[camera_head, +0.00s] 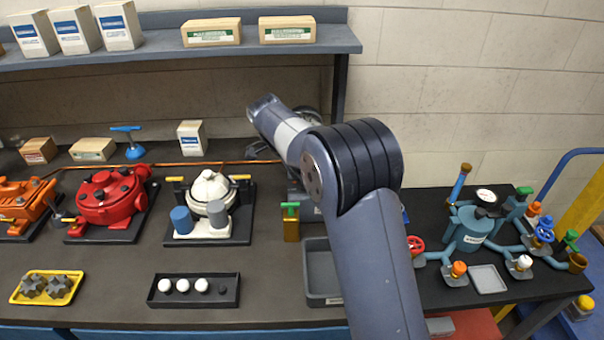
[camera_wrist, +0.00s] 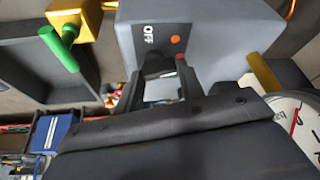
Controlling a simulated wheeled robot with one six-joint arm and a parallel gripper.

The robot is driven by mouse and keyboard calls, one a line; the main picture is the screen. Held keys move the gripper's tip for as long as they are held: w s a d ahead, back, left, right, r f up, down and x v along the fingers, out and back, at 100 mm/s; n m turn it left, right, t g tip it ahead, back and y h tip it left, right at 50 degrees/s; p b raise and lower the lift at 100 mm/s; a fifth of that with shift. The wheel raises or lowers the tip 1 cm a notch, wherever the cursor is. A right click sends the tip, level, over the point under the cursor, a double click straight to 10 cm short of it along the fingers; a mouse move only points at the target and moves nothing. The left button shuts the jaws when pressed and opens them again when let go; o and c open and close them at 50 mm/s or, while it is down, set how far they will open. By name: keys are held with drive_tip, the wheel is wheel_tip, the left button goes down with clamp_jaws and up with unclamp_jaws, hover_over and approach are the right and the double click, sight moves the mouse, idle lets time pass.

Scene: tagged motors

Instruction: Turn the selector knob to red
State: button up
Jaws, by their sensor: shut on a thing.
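The selector box (camera_wrist: 215,35) is grey-blue and fills the upper middle of the wrist view. Its face has a white OFF mark, an orange dot and, lower right, a red dot partly beside my finger. The dark selector knob (camera_wrist: 152,65) sits just below OFF. My gripper (camera_wrist: 160,77) has one finger on each side of the knob and is shut on it. The knob's pointing direction cannot be told, as the fingers hide part of it. In the head view my arm hides the gripper and the knob.
A brass valve with a green handle (camera_wrist: 60,48) stands left of the box, near a grey tray (camera_wrist: 28,65). A white dial gauge (camera_wrist: 298,120) is close at lower right. Red (camera_head: 108,197) and white (camera_head: 208,188) motors stand left on the bench; blue pipework (camera_head: 470,228) stands right.

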drive_tip(key=shift+w+m+g+p, duration=0.1)
drive_tip(key=shift+m+g+p, duration=0.45)
drive_tip(key=shift+m, duration=1.05)
drive_tip(key=o, duration=1)
drive_tip(key=v, duration=1)
drive_tip(key=shift+w+a+r, duration=0.15)
drive_tip(key=shift+a+r, duration=0.1)
drive_tip(key=shift+r, duration=0.1)
drive_tip(key=x, duration=1)
drive_tip(key=shift+d+f, duration=0.25)
drive_tip(key=shift+f, duration=0.1)
